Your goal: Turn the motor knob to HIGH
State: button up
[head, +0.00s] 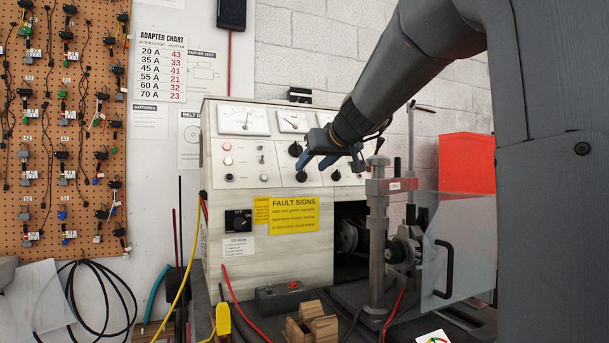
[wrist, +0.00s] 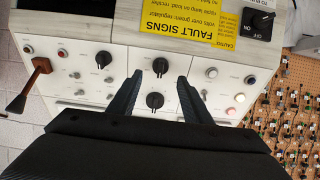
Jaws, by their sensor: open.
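A pale test bench (head: 262,268) carries several black knobs on its front panel. One upper knob (head: 295,149) and a lower knob (head: 301,176) sit near my gripper (head: 318,162). In the wrist view, which is upside down, my gripper (wrist: 160,77) is open and empty. The lower knob (wrist: 160,66) shows between its fingertips, and the upper knob (wrist: 155,100) lies between the fingers further back. A third knob (wrist: 103,59) is left of the fingers. No contact is visible. Knob labels are too small to read, so I cannot tell which is the motor knob.
An ON/OFF switch (head: 238,220) and yellow FAULT SIGNS label (head: 294,215) are lower on the bench. Gauges (head: 243,120) sit above. A brown lever (wrist: 30,84) sticks out at the panel's side. A clamp post (head: 377,250) and clear guard (head: 460,250) stand right.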

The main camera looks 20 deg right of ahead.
aim_at(304, 173)
jog(key=shift+x, duration=2.75)
jog(key=c, duration=1.1)
jog(key=shift+o, duration=0.2)
